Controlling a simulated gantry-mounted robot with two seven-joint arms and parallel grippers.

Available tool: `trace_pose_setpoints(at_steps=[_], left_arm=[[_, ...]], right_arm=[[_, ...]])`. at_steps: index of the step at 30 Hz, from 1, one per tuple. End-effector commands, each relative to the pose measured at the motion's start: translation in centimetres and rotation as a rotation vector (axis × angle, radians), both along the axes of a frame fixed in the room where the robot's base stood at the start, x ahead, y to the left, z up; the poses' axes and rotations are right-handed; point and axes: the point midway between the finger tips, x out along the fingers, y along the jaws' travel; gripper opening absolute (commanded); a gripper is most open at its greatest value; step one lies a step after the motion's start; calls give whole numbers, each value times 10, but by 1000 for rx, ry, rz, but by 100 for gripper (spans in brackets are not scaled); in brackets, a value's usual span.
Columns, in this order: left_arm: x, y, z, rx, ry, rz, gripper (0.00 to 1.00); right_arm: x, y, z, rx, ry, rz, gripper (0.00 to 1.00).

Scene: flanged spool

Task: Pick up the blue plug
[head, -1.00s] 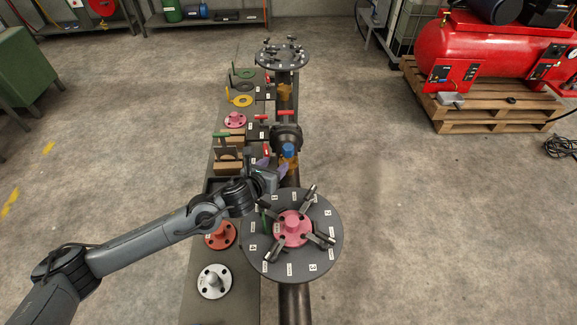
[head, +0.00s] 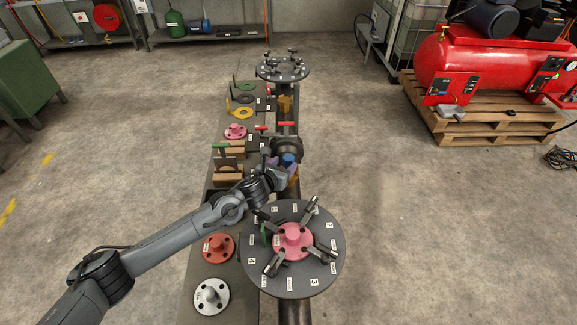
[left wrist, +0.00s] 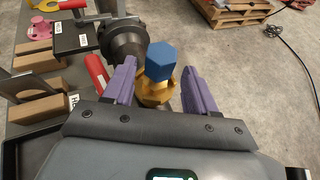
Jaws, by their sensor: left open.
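The blue plug (left wrist: 160,61) has a hexagonal head and sits on a yellow-gold fitting (left wrist: 155,90) on the dark pipe. In the left wrist view it stands between the two purple fingers of my left gripper (left wrist: 157,82), which is open. The fingers are apart, one on each side, and I cannot tell if either touches it. In the head view the plug (head: 288,159) shows just beyond my left gripper (head: 282,168), whose fingers partly hide the fitting. My right gripper is in neither view.
A large round flange with clamps and a pink part (head: 293,241) is nearer. A dark valve body (head: 287,148) lies just beyond the plug. The bench (head: 190,297) at left holds an orange-red flange (head: 218,247), a silver flange (head: 211,295) and wooden blocks. Open floor lies right of the pipe.

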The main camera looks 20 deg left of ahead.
Motion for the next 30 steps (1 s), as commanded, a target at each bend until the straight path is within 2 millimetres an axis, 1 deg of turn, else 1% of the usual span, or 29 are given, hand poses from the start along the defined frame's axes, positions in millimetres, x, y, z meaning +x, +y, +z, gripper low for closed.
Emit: trace_pose_setpoints(at_steps=[1, 6, 10, 16, 17, 24, 26, 27, 30], left_arm=[[6, -1, -5, 0, 0, 2, 57], [19, -2, -9, -1, 0, 1, 57], [22, -2, -10, 0, 1, 0, 57], [22, -2, -10, 0, 1, 0, 57], [22, -2, -10, 0, 1, 0, 54], [22, -2, -11, 0, 1, 0, 17], [22, -2, -11, 0, 1, 0, 8], [23, -2, -9, 0, -1, 0, 5], [23, -2, -9, 0, -1, 0, 5]], right_arm=[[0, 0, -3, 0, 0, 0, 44], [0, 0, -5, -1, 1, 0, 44], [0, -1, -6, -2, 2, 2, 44], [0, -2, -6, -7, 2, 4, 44], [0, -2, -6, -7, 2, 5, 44], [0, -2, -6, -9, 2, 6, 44], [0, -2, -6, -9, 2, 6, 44], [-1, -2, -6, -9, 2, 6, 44], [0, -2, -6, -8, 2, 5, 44]])
